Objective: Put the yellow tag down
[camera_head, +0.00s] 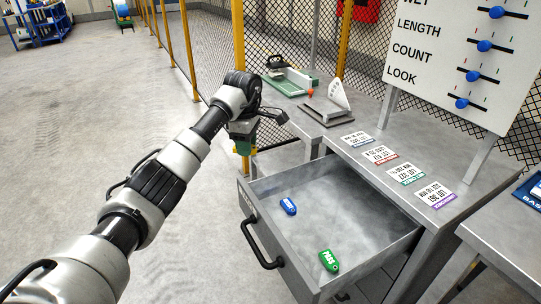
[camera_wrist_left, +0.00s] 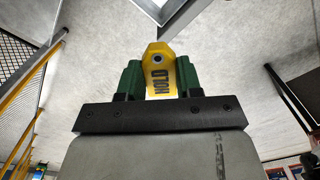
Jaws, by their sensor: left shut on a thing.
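The yellow tag (camera_wrist_left: 160,76), with a hole at one end and dark lettering, sits between the green fingers of my left gripper (camera_wrist_left: 158,80) in the left wrist view. The gripper is shut on it. In the head view my left gripper (camera_head: 243,141) hangs in the air beyond the far left corner of the open drawer (camera_head: 270,185). A blue tag (camera_head: 288,206) and a green tag (camera_head: 329,261) lie apart in the drawer. My right gripper is out of view.
Several printed cards (camera_head: 407,175) lie in a row on the grey bench. A green-based device (camera_head: 290,82) and a white angled piece (camera_head: 338,94) stand at its far end. A slider board (camera_head: 465,55) rises behind. Mesh fence and yellow posts line the back. Floor at left is clear.

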